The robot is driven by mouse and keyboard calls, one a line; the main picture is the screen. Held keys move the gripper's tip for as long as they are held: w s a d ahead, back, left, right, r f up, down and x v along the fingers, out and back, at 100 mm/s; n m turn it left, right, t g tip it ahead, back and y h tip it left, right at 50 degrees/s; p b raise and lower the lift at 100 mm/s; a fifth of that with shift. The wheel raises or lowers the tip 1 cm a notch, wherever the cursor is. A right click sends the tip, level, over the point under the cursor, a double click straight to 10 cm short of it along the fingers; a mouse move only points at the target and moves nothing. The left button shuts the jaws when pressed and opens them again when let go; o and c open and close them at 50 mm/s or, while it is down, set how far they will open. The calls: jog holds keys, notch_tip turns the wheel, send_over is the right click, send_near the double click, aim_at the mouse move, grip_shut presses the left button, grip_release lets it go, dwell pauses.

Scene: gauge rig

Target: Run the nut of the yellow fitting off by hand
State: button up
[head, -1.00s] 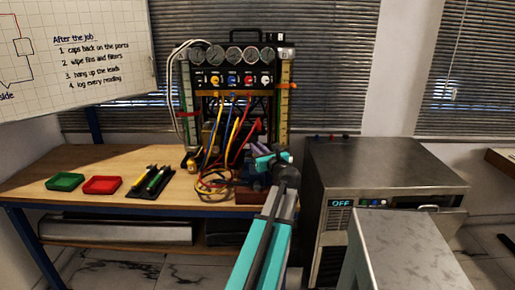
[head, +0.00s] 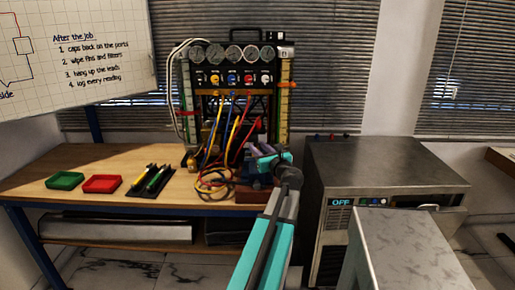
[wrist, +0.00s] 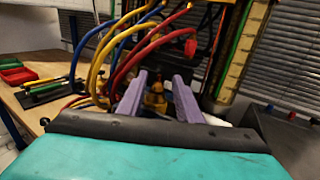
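The yellow fitting (wrist: 154,101) shows in the wrist view between the two purple fingers of my gripper (wrist: 158,90), at the lower end of the hoses. The fingers stand apart on either side of it, with gaps visible. I cannot tell how far its nut reaches between them. In the head view my gripper (head: 262,149) is at the right end of the bench, in front of the gauge rig; its fingers are mostly hidden and the fitting cannot be made out there.
The gauge rig (head: 233,76) stands on the bench (head: 105,158). Yellow, blue and red hoses (wrist: 130,50) hang close to my fingers. Green (head: 65,181) and red (head: 102,184) trays lie at left. A metal cabinet (head: 385,165) marked OFF stands at right.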

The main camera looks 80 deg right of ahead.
jog(key=b+v, duration=0.1)
jog(key=v, duration=1.1)
jog(key=shift+b, duration=0.3)
jog(key=shift+a, duration=0.1)
